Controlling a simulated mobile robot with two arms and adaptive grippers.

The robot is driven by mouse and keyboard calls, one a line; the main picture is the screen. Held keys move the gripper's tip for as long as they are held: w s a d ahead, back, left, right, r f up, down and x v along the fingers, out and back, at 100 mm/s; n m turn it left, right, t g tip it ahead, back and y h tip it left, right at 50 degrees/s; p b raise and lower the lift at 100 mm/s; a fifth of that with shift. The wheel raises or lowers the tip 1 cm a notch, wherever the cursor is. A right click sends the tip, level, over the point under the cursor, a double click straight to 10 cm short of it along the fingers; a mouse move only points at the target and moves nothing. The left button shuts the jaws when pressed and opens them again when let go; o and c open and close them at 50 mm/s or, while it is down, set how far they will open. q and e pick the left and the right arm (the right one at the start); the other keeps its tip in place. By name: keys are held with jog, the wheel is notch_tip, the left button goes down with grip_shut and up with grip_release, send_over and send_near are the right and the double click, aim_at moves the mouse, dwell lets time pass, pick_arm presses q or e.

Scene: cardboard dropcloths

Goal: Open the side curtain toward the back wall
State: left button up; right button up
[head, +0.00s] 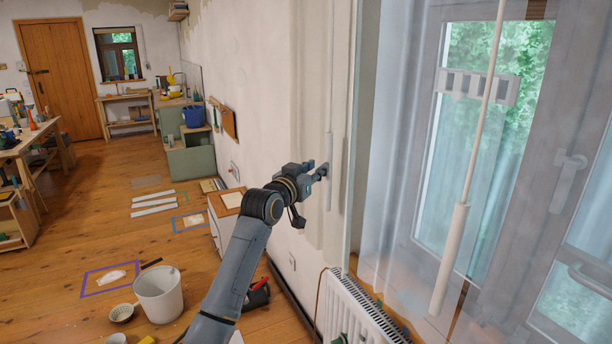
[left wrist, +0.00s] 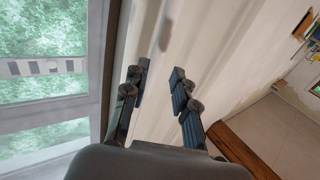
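A cream side curtain (head: 342,60) hangs in a narrow strip at the left edge of the window, next to the wall. A thin pull wand with a thicker grip (head: 329,150) hangs in front of it. My left gripper (head: 319,171) is at the height of that grip, close to it. In the left wrist view my left gripper (left wrist: 160,70) is open, with the pale curtain folds (left wrist: 160,110) behind the gap. The grip end (left wrist: 166,35) shows just past the fingertips, apart from them. My right gripper is not in view.
A sheer curtain (head: 400,120) covers part of the window, with a second wand (head: 452,245) in front. A white radiator (head: 358,312) stands below. A low cabinet (head: 226,205) is by the wall. A white bucket (head: 159,294) stands on the wooden floor.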

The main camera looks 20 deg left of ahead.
pick_arm(q)
jog(key=s, duration=0.4)
jog(key=shift+s+a, duration=0.2)
jog(key=shift+s, duration=0.05)
